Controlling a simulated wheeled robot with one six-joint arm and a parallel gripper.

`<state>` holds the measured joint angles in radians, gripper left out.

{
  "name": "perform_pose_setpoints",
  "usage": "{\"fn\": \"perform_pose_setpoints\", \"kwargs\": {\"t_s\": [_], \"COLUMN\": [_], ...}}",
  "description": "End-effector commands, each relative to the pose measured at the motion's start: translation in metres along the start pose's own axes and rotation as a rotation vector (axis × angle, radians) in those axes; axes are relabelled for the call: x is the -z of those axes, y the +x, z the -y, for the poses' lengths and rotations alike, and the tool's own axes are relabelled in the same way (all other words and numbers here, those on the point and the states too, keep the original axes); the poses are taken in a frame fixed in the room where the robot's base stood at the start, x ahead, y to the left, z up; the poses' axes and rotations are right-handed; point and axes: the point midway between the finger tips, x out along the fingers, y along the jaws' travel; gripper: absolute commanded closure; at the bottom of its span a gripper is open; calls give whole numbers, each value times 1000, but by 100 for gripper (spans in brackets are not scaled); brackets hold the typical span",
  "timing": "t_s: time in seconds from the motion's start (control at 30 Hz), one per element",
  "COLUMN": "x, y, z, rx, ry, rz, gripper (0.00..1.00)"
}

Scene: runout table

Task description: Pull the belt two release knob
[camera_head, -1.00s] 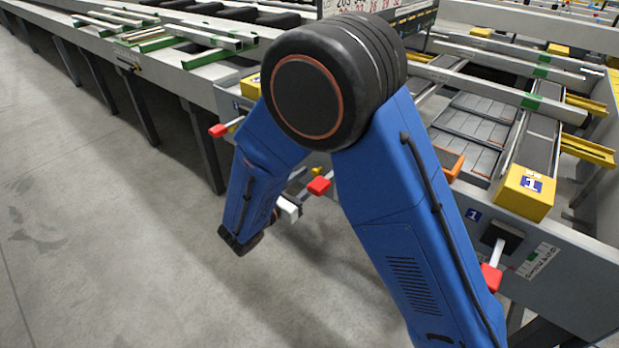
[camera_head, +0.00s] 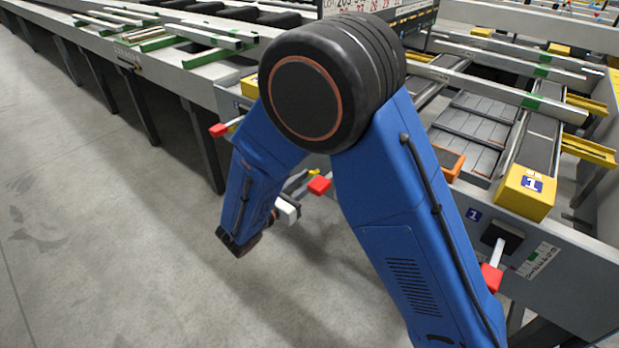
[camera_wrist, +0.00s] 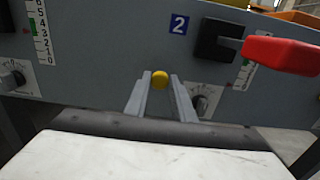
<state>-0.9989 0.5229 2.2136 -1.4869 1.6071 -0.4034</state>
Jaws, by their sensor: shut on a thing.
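The yellow round knob (camera_wrist: 160,79) shows in the wrist view between my fingertips, in front of the grey panel (camera_wrist: 105,60) and below and left of the blue 2 label (camera_wrist: 179,25). My gripper (camera_wrist: 160,88) is shut on this knob, one finger on each side. The knob's stem and its mount on the panel are hidden. In the head view my gripper is partly hidden by my arm. A small patch of yellow (camera_head: 314,172) shows there beside the red-handled lever (camera_head: 319,185).
The red lever handle (camera_wrist: 283,54) sticks out to the right of the knob, close to my gripper. Dials (camera_wrist: 12,78) and scales flank it on the panel. Another red lever (camera_head: 491,277) lies right, one more (camera_head: 218,131) left. The concrete floor (camera_head: 110,230) is clear.

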Motion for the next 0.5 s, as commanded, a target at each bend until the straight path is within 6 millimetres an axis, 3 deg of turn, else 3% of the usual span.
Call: {"fn": "perform_pose_setpoints", "kwargs": {"t_s": [0.23, 0.27, 0.33, 0.5], "x": [0, 0, 0, 0], "y": [-3, -3, -3, -3], "z": [0, 0, 0, 0], "rx": [-1, -1, -1, -1], "ry": [-1, -1, -1, 0], "rz": [0, 0, 0, 0], "gripper": [100, 75, 59, 59]}}
